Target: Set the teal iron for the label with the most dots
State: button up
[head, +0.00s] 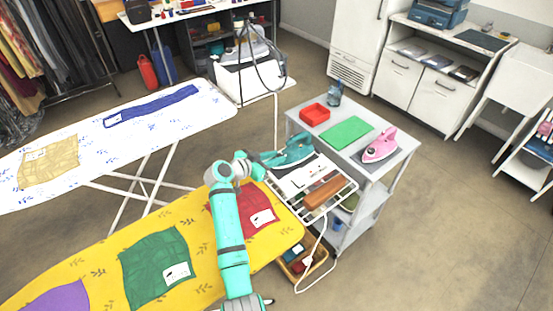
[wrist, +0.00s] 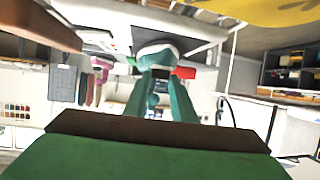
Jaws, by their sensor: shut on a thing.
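The teal iron (head: 290,150) is at the end of the yellow ironing board, by the wire rack, in the head view. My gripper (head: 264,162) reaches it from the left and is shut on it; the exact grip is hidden. On the yellow board, a red cloth (head: 228,213) has a white label (head: 262,218), and a green cloth (head: 150,262) has another label (head: 177,272). The dots on the labels are too small to count. In the wrist view, teal parts show in the middle, and a dark bar and green surface fill the bottom; I cannot tell which parts these are.
A white board (head: 70,137) with cloths stands at left. Floor at right is clear.

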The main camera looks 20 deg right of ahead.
jog(key=shift+w+a+m+g+h, duration=0.1)
jog(key=shift+w+m+g+h, duration=0.2)
jog(key=shift+m+g, duration=0.75)
jog(key=shift+w+m+g+h, duration=0.2)
jog(key=shift+m+g+h, duration=0.1)
jog(key=shift+m+g, duration=0.7)
jog(key=shift+g, duration=0.35)
jog(key=shift+w+m+g, duration=0.2)
jog(key=shift+m+g, duration=0.65)
jog(key=shift+g, duration=0.25)
jog(key=shift+f, duration=0.2)
jog(key=o, duration=1.1)
jog(key=shift+r, duration=0.1)
jog(key=shift+w+a, duration=0.1)
jog(key=v, duration=1)
jog(key=shift+w+a+r, duration=0.1)
jog(key=shift+a, duration=0.2)
jog(key=shift+c, duration=0.2)
